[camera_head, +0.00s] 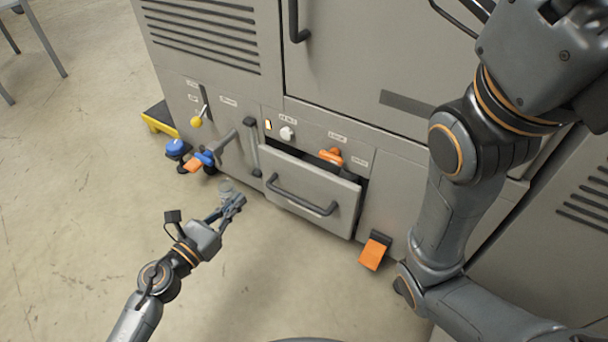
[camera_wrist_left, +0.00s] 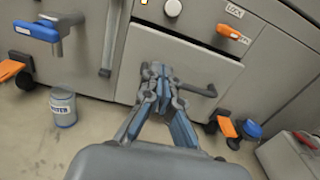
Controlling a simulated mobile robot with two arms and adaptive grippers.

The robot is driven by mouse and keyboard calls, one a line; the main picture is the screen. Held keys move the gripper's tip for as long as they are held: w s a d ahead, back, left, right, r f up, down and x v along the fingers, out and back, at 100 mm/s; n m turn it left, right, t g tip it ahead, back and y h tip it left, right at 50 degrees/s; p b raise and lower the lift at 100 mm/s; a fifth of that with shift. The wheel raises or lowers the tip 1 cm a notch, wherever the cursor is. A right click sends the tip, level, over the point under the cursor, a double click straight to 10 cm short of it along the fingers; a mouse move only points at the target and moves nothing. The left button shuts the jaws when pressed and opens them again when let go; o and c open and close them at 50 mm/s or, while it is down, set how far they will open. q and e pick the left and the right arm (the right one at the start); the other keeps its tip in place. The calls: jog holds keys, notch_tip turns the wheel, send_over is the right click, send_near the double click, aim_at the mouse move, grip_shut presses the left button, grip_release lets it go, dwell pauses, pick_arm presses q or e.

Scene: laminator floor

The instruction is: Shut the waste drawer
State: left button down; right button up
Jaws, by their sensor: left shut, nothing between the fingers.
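The waste drawer (camera_head: 305,187) is a grey front with a dark bar handle (camera_head: 300,196), low on the machine. It stands out from the cabinet, with a dark gap along its top and right side. My left gripper (camera_head: 238,203) is shut and empty, low in front of the drawer's left side.
A small labelled can (camera_wrist_left: 62,107) stands on the floor left of the gripper. An orange pedal (camera_head: 374,252) is right of the drawer. A blue-handled valve (camera_head: 204,158) and a vertical bar handle (camera_head: 252,147) jut out at left. An orange knob (camera_head: 331,156) sits above.

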aim_at(278, 158)
pick_arm(q)
jog(key=b+x, duration=0.1)
jog(key=x, duration=1.3)
jog(key=shift+a+r+b, duration=0.1)
jog(key=shift+a+b, duration=0.05)
jog(key=shift+b, duration=0.2)
